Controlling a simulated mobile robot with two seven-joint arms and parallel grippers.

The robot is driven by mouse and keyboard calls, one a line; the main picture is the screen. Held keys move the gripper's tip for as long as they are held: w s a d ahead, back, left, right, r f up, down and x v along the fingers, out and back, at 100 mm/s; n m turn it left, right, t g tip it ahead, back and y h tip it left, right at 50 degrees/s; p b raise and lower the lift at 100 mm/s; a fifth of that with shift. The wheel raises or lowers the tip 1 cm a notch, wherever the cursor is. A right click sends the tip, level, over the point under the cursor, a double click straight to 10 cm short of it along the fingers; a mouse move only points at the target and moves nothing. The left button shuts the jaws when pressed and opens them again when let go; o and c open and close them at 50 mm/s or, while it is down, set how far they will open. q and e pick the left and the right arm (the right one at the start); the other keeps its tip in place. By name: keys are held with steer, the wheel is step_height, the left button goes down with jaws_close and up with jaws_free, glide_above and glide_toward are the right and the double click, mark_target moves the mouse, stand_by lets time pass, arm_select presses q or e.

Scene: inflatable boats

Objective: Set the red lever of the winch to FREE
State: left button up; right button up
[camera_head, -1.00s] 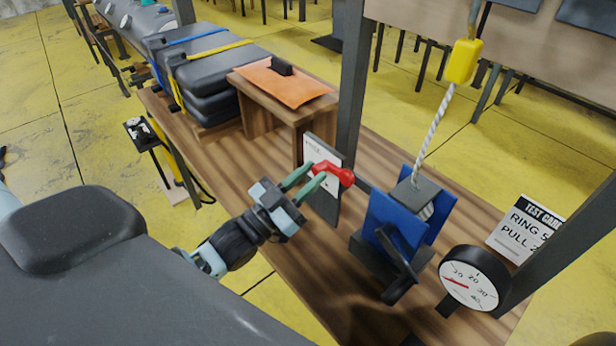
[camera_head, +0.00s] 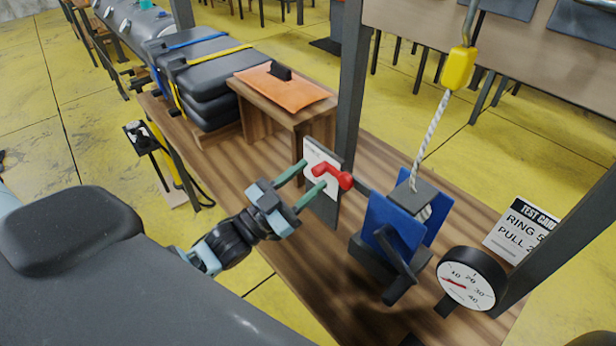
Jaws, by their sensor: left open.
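The red lever (camera_head: 333,175) sits in front of a white label plate (camera_head: 316,158) on an upright grey panel (camera_head: 323,208). The plate's lettering is too small to read. The blue winch (camera_head: 392,224) stands to the right of the panel, with a black crank and a white rope (camera_head: 431,139) rising from it. My left gripper (camera_head: 314,177) is open, its two green fingers pointing at the lever from the left. The fingertips are close to the lever; I cannot tell whether they touch it. My right gripper is not in view.
A round dial gauge (camera_head: 467,279) and a test card (camera_head: 520,231) stand at the right of the wooden bench (camera_head: 285,245). A grey post (camera_head: 352,85) rises behind the panel. A small wooden stand with an orange sheet (camera_head: 283,91) and strapped grey bundles (camera_head: 208,71) are behind, to the left.

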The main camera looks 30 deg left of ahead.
arm_select(q)
steer(key=b+v, duration=0.1)
steer(key=v, duration=0.6)
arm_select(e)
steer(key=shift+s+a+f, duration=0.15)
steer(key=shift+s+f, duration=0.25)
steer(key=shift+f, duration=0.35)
arm_select(q)
steer(key=shift+r, duration=0.1)
steer(key=shift+s, duration=0.1)
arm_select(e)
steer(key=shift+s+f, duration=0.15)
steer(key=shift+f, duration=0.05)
